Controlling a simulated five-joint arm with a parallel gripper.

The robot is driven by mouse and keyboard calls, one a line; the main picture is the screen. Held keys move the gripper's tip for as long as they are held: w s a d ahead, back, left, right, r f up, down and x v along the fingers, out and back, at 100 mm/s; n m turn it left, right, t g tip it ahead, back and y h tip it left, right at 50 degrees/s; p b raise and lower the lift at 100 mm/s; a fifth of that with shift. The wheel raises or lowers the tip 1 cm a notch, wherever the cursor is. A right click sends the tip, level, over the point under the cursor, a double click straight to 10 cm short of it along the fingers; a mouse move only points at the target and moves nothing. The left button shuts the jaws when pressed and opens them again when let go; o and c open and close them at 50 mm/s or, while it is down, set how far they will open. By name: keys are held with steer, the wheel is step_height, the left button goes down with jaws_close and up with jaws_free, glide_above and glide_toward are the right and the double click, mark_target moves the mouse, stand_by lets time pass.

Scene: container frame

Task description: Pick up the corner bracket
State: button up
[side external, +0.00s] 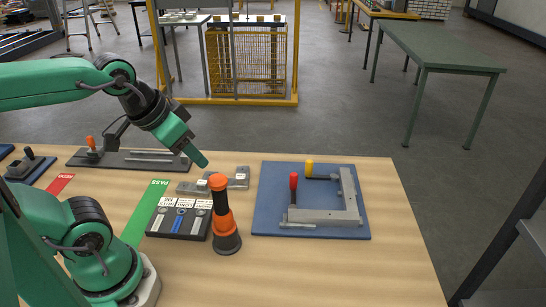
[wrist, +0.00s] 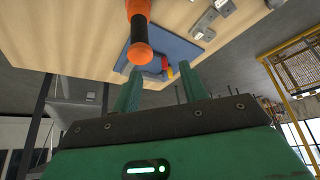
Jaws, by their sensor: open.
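Grey metal pieces with white tags (side external: 213,184) lie on the table behind the orange-and-black upright tool, and one of them may be the corner bracket. They also show at the top of the wrist view (wrist: 206,22). A larger grey L-shaped frame (side external: 345,205) lies on the blue plate (side external: 272,195), so I cannot tell for certain which is the bracket. My gripper (side external: 203,160) is above the table, behind and left of the tagged pieces, apart from them. In the wrist view its two fingers (wrist: 158,90) are spread with nothing between them.
The orange-and-black tool (side external: 221,212) stands close to the tagged pieces. A dark tray with labels (side external: 180,218) is left of it. Red and yellow handles (side external: 293,186) rise from the blue plate. A dark clamp fixture (side external: 125,158) lies behind. The front right table is clear.

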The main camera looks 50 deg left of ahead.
stand_by(0.4)
steer(key=o, duration=1.3)
steer(key=shift+c, duration=0.2)
steer(key=shift+w, duration=0.1)
steer(key=m+g, duration=0.6)
steer(key=m, duration=0.2)
glide_above(238, 170)
steer(key=s+d, duration=0.1)
steer(key=d, duration=0.1)
step_height(238, 170, down, 16)
steer(key=shift+s+d+f, duration=0.1)
steer(key=shift+s+f, duration=0.05)
steer(key=shift+f, duration=1.9)
steer(key=shift+s+f, duration=0.1)
steer(key=shift+f, duration=1.95)
